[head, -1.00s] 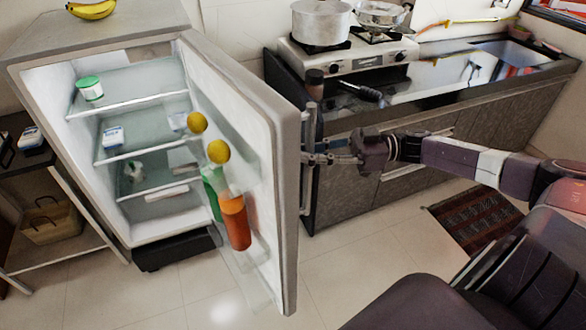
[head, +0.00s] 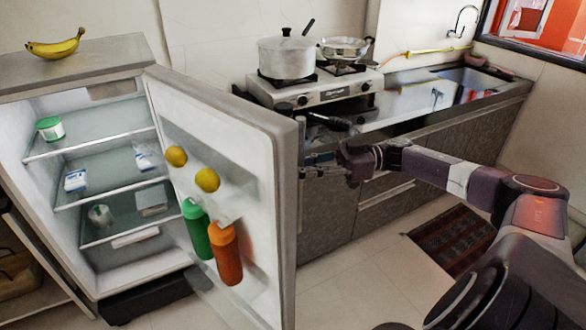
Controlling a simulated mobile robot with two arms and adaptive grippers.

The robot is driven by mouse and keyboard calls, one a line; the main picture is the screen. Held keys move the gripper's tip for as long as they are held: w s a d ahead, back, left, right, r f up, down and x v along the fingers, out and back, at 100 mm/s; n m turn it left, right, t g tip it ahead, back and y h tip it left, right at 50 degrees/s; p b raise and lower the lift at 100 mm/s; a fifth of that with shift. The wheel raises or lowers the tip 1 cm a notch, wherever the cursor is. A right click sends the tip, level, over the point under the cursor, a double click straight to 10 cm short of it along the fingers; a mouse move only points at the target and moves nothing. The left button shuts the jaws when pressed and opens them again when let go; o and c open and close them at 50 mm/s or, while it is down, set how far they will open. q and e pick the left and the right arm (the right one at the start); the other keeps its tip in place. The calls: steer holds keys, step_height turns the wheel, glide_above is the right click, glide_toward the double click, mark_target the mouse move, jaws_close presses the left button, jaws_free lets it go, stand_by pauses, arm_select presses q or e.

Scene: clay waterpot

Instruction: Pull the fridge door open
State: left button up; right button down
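The fridge (head: 75,64) stands at the left, and its door (head: 225,105) is swung wide open toward the right, showing the door's inner side and the lit shelves. The door handle is mostly hidden behind the door's edge; a bit of it (head: 301,135) shows. My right gripper (head: 312,168) is at the outer side of the door, beside the handle. Its fingers are partly hidden by the door edge, so I cannot tell whether they are closed on the handle. My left gripper is not in view.
Green and orange bottles (head: 227,255) and two yellow fruits (head: 207,180) sit in the door. Bananas (head: 56,45) lie on the fridge top. A counter with a stove (head: 315,92) and pot (head: 286,57) stands behind my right arm.

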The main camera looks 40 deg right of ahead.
steer(key=c, duration=2.3)
jaws_free()
steer(key=shift+s+f, duration=0.2)
steer(key=shift+f, duration=0.15)
steer(key=o, duration=0.5)
steer(key=shift+s+d+r, duration=0.2)
steer(key=shift+s+d, duration=0.1)
steer(key=shift+s, duration=0.05)
steer(key=shift+c, duration=0.2)
steer(key=v, duration=1.2)
steer(key=shift+w+a, duration=0.1)
